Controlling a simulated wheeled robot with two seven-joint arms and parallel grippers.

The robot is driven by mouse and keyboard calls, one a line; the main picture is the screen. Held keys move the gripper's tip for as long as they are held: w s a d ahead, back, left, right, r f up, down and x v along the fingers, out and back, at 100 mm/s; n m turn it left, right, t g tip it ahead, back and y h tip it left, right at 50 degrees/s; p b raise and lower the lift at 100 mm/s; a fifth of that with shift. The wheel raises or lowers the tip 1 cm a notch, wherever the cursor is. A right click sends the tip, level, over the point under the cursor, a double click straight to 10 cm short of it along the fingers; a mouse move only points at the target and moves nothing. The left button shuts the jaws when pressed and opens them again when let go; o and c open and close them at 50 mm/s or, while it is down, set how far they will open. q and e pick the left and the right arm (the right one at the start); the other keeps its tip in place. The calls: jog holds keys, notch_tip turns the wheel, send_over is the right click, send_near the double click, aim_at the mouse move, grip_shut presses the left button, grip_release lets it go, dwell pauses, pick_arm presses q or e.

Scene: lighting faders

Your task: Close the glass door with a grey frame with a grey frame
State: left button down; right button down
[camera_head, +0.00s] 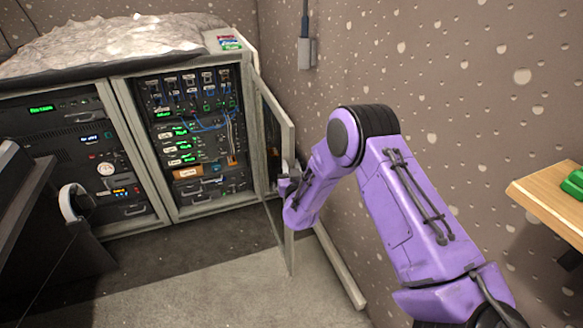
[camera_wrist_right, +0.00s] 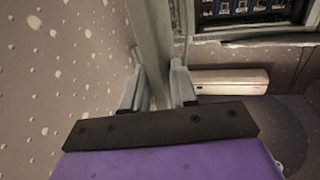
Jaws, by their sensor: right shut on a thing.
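The glass door with a grey frame (camera_head: 291,262) stands swung open at the right side of the rack cabinet (camera_head: 116,123), near the wall. Its frame also shows in the right wrist view (camera_wrist_right: 150,40), running up between the fingers. My right gripper (camera_head: 289,180) is at the door's free edge in the head view. In the right wrist view its two fingers (camera_wrist_right: 160,88) are shut on the door frame, one on each side. The purple wrist and forearm hide part of the door's edge. My left gripper is not in view.
The cabinet's open right bay holds rack gear and blue cables (camera_head: 200,118). The speckled wall (camera_head: 430,60) is close behind my right arm. A wooden table (camera_head: 552,196) is at the right. A dark desk with headphones (camera_head: 72,203) is at the left. Floor before the cabinet is clear.

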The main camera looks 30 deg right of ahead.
jog(key=w+a+m+g+h+b, duration=0.1)
jog(key=w+a+h, duration=0.1)
jog(key=a, duration=0.5)
jog(key=shift+w+m+b, duration=0.2)
jog(key=shift+m+b, duration=0.1)
jog(key=w+a+m+g+h+b, duration=0.1)
jog(key=w+a+h+b, duration=0.1)
jog(key=a, duration=0.4)
jog(key=shift+w+a+g+b, duration=0.3)
jog(key=shift+w+a+b, duration=0.05)
jog(key=shift+w+b, duration=0.4)
